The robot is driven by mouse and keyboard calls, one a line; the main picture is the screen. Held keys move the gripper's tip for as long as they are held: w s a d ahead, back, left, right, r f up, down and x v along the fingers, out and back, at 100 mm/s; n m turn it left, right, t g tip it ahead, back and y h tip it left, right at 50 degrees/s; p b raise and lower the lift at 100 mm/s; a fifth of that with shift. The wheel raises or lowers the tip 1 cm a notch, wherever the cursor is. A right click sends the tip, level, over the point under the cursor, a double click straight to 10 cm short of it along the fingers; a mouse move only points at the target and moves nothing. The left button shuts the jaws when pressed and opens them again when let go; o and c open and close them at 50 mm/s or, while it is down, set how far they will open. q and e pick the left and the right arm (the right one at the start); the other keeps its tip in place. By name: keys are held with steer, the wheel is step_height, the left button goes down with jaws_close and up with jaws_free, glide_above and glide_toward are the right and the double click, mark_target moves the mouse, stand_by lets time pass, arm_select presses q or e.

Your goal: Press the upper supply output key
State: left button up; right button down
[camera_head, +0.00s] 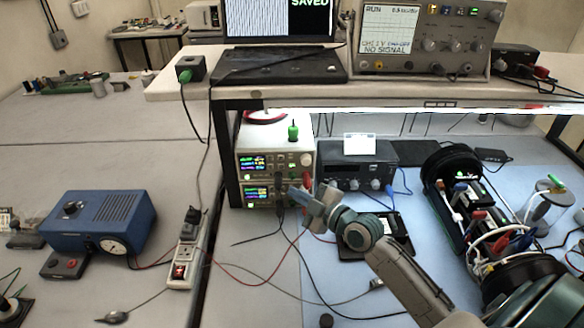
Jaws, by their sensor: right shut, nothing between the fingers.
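Two white power supplies are stacked under the shelf. The upper supply (250,160) has a lit colour display, and the lower supply (254,195) sits directly beneath it with its own lit display. Black and red plugs and leads hang at their right front. My right gripper (298,196) is shut and empty, just right of and in front of the supplies' front panels, its tips near the lower supply's right edge. I cannot tell whether it touches anything. The upper supply's output key is too small to make out. My left gripper is not in view.
A dark instrument (350,168) stands right of the supplies. A blue box with a dial (100,222) and a power strip (187,255) lie to the left. Loose leads cross the front. The shelf (300,92) overhangs the supplies, carrying a laptop (280,65) and an oscilloscope (425,38).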

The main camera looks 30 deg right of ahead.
mark_target(292, 166)
steer(key=w+d+b, duration=0.3)
steer(key=w, duration=0.3)
stand_by(0.6)
stand_by(1.5)
steer(key=shift+w+d+b, duration=0.15)
steer(key=shift+w+b, duration=0.2)
steer(key=shift+b, duration=0.4)
steer(key=shift+r, duration=0.15)
steer(key=shift+s+a+r+b, duration=0.4)
steer(key=shift+r+b, duration=0.3)
steer(key=shift+b, duration=0.25)
stand_by(0.5)
steer(key=shift+f, duration=0.1)
